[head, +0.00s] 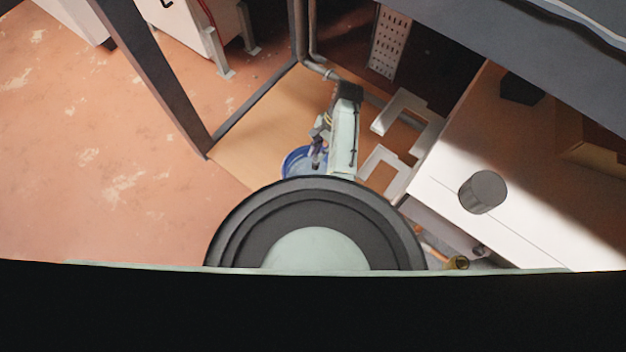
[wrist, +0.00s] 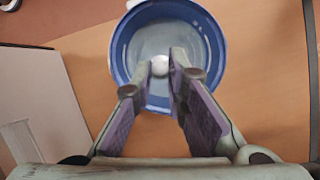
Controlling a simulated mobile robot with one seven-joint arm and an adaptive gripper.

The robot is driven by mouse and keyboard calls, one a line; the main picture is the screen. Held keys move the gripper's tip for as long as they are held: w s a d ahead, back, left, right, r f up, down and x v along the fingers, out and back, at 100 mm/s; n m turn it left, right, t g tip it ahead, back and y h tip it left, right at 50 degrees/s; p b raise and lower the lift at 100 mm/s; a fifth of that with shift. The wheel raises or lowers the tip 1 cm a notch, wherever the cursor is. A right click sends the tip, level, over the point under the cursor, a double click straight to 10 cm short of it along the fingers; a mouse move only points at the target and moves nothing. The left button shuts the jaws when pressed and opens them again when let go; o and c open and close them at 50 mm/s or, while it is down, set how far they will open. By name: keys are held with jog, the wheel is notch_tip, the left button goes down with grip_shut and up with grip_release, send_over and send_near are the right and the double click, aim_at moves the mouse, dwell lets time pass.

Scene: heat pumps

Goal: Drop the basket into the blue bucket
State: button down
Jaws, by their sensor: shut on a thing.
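The blue bucket (wrist: 118,52) stands on the tan floor panel, with its open top towards me in the wrist view. In the head view the bucket (head: 289,160) is partly hidden behind my arm. My gripper (wrist: 164,63) is over the bucket's opening, its fingers close together at the tips. A small white round thing (wrist: 160,67) shows between the fingertips, and the gripper is shut on it. I see no basket shape; I cannot tell whether this white thing is the basket. My gripper (head: 318,146) also shows above the bucket in the head view.
A white-topped unit (head: 470,160) with a grey cylinder (head: 483,192) on it stands to the right. Pale brackets (head: 408,118) lie beside my arm. A dark post (head: 150,75) rises on the left. The reddish floor (head: 90,150) at left is clear.

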jog(key=c, duration=1.5)
grip_release()
jog(key=v, duration=0.7)
jog(key=shift+r, duration=0.25)
jog(key=shift+w, duration=0.15)
